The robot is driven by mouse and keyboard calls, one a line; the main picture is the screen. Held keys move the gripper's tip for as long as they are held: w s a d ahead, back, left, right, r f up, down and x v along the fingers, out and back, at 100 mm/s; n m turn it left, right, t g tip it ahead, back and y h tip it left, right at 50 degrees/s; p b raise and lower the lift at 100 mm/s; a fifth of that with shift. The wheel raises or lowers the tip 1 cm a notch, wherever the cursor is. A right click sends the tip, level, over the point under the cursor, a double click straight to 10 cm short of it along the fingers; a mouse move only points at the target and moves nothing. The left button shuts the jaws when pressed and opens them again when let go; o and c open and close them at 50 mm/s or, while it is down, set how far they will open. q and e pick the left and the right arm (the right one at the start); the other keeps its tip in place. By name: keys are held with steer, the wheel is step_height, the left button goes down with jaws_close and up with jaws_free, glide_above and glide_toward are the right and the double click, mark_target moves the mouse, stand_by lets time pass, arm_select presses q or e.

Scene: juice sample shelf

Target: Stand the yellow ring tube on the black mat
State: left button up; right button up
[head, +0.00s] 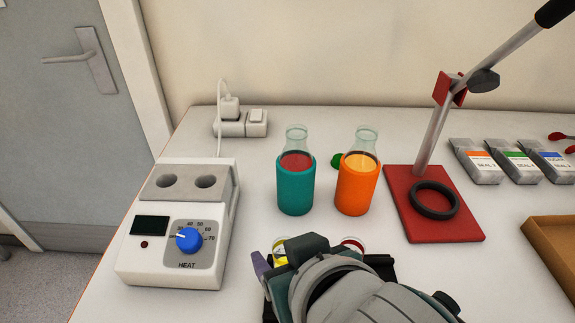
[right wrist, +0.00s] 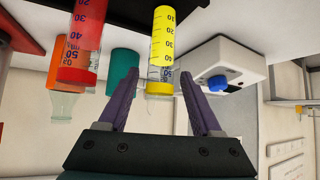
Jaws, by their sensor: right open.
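A piece of the black mat (head: 382,266) shows behind my right arm; the rest is hidden. My left gripper is not in view.
Teal (head: 296,188) and orange (head: 357,189) sleeved flasks stand behind the tubes. A white heater (head: 140,262) is at left.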

steer(key=shift+r, duration=0.1)
steer(key=p+v, duration=0.3)
steer(key=v, duration=0.8)
steer(key=s+d+m+g+h, duration=0.1)
steer(key=s+d+g, duration=0.1)
steer(key=s+d, duration=0.3)
steer(key=s+d+m+g+h, duration=0.1)
steer(key=s+d, duration=0.4)
steer(key=d, duration=0.5)
steer(key=shift+d+r+m+g+h, duration=0.4)
steer(key=shift+g+h, duration=0.4)
steer(key=shift+g, duration=0.4)
steer(key=shift+s, duration=0.1)
